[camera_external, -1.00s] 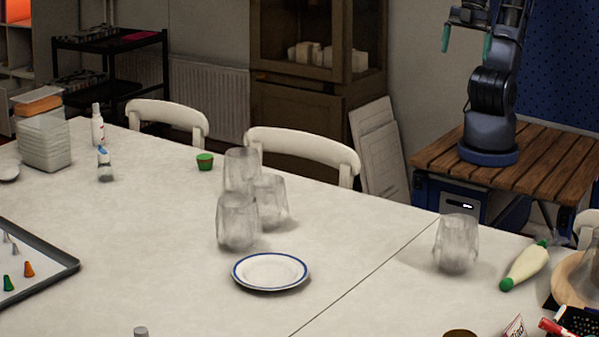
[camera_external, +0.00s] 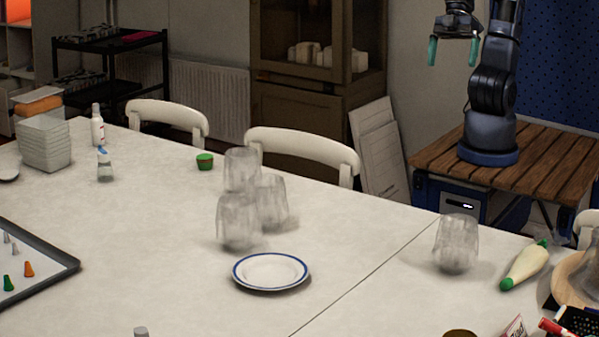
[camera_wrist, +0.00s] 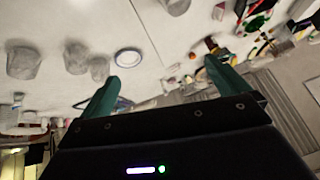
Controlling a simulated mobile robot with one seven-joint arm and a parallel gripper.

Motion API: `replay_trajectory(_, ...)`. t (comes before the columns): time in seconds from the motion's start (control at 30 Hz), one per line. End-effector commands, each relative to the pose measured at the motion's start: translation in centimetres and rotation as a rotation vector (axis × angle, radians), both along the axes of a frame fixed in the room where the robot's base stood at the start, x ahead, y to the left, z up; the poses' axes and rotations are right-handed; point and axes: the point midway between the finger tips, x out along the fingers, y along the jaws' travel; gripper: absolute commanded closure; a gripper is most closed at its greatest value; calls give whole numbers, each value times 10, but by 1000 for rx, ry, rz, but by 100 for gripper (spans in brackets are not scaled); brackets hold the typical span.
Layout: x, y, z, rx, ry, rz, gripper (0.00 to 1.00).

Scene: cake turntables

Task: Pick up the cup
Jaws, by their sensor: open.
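Several translucent grey cups stand on the white table. Three are clustered near the middle: a rear cup (camera_external: 241,168), a right one (camera_external: 272,203) and a front one (camera_external: 237,222). Another cup (camera_external: 456,243) stands alone to the right, beyond the table seam. Which one the task means cannot be told. My gripper (camera_external: 453,50) is open and empty, raised high above my base, well apart from all cups. In the wrist view my green fingers are spread (camera_wrist: 160,80), with blurred cups (camera_wrist: 22,62) (camera_wrist: 76,57) (camera_wrist: 176,6) far beyond them.
A blue-rimmed plate (camera_external: 270,271) lies in front of the cluster. A white and green bottle (camera_external: 525,265) lies right of the lone cup. A dark tray (camera_external: 66,266) is at the left. White chairs (camera_external: 303,146) line the far edge. Table space between cluster and lone cup is clear.

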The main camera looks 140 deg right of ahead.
Motion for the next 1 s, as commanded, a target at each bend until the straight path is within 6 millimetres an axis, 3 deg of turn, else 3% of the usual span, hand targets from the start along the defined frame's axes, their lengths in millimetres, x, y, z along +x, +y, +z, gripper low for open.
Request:
replay_trajectory(0.1, 39, -2, -7, 43, -42, -51, 0)
replay_trajectory(0.5, 156, -29, -41, 127, -199, -274, 0)
replay_trajectory(0.8, 227, -69, -85, 120, -306, -478, 0)
replay_trajectory(1.0, 261, -103, -121, 77, -372, -622, 0)
